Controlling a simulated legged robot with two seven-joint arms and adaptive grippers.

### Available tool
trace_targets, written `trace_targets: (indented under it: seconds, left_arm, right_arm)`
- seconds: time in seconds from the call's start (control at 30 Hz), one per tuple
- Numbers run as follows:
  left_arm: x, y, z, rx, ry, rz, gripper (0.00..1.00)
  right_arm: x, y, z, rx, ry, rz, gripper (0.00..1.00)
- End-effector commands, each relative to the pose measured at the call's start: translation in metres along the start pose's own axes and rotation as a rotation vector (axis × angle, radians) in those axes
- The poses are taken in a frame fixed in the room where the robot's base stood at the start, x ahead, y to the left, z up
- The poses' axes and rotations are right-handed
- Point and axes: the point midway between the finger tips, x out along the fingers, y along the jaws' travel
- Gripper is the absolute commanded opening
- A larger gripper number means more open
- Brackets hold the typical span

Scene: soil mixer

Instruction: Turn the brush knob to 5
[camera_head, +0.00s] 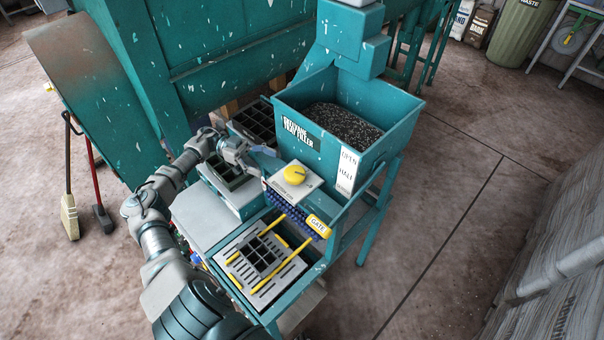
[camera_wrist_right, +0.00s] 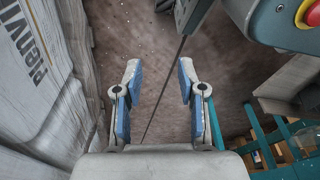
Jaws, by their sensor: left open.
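The brush knob (camera_head: 295,174) is a round yellow knob on top of a light grey box, above a row of dark blue bristles (camera_head: 285,207). Its pointer and scale numbers are too small to read. My left gripper (camera_head: 264,161) is open, just left of the knob, with its fingers pointing toward it. It looks apart from the knob, though the exact gap is hard to tell. My right gripper (camera_wrist_right: 157,95) is open and empty in the right wrist view, over bare floor.
A teal hopper (camera_head: 343,125) full of dark soil stands behind the knob. A yellow gate handle (camera_head: 319,226) sits in front, near a slotted plate (camera_head: 240,243) with yellow rails. Stacked wrapped bags (camera_head: 560,250) stand at the right. The floor between is clear.

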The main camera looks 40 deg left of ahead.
Motion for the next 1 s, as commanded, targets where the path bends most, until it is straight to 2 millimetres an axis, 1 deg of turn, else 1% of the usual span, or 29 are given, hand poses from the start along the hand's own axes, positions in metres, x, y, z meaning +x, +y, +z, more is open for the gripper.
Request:
trace_targets:
  seconds: [0.03, 0.3, 0.4, 0.5, 0.6, 0.7, 0.97, 1.0]
  left_arm:
    - [0.013, 0.002, -0.003, -0.001, 0.002, 0.006, 0.77]
    - [0.075, 0.001, -0.001, 0.001, 0.006, 0.004, 0.77]
    - [0.095, 0.000, -0.001, 0.001, 0.006, 0.002, 0.77]
    - [0.111, 0.000, 0.000, 0.001, 0.005, 0.002, 0.77]
    - [0.121, 0.000, 0.000, 0.000, 0.004, 0.001, 0.77]
    - [0.127, 0.000, 0.000, 0.000, 0.004, -0.001, 0.77]
    - [0.128, 0.000, 0.001, 0.000, 0.003, -0.001, 0.77]
    - [0.128, 0.000, 0.001, 0.000, 0.003, -0.001, 0.74]
  right_arm:
    - [0.003, 0.000, 0.006, -0.001, -0.006, 0.000, 0.40]
    - [0.023, -0.003, 0.034, -0.007, -0.019, 0.001, 0.40]
    - [0.028, -0.003, 0.042, -0.008, -0.022, 0.001, 0.40]
    - [0.031, -0.003, 0.047, -0.009, -0.024, 0.000, 0.40]
    - [0.032, -0.003, 0.050, -0.009, -0.025, 0.000, 0.40]
    - [0.034, -0.003, 0.052, -0.010, -0.025, 0.000, 0.40]
    - [0.034, -0.003, 0.052, -0.010, -0.026, 0.001, 0.40]
    - [0.034, -0.003, 0.052, -0.010, -0.026, 0.001, 0.40]
